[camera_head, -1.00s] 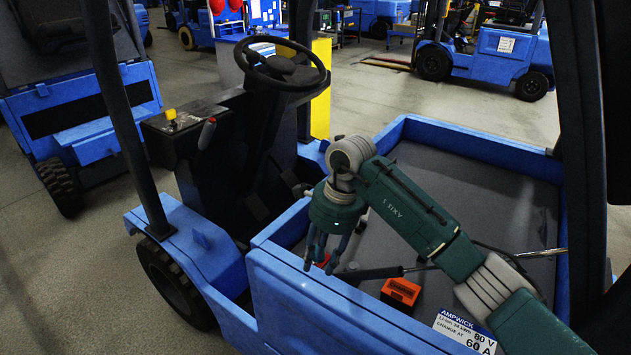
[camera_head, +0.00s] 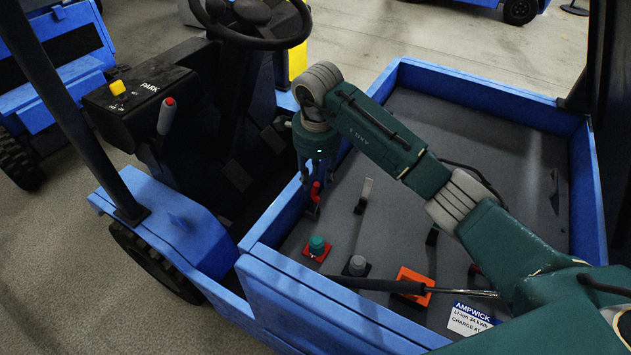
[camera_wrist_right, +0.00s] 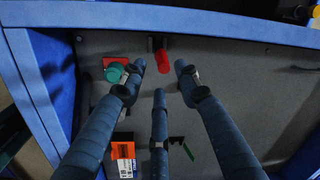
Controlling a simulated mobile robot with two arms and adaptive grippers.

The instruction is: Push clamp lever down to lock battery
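A red-handled lever (camera_head: 316,192) stands up from the grey battery top (camera_head: 440,135) beside the blue left wall; it looks like the clamp lever. In the right wrist view the red handle (camera_wrist_right: 164,61) shows beyond and between the spread fingers. My right gripper (camera_head: 318,176) points down at this lever in the head view. Its three fingers (camera_wrist_right: 163,85) are apart, with nothing held. Whether a finger touches the handle I cannot tell. My left gripper is in neither view.
A green knob on a red base (camera_head: 317,247), a grey knob (camera_head: 357,265), an orange block (camera_head: 413,285) and a grey lever (camera_head: 364,194) stand nearby. A dark rod (camera_head: 370,284) lies across the front. Blue walls (camera_head: 480,105) surround the grey area.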

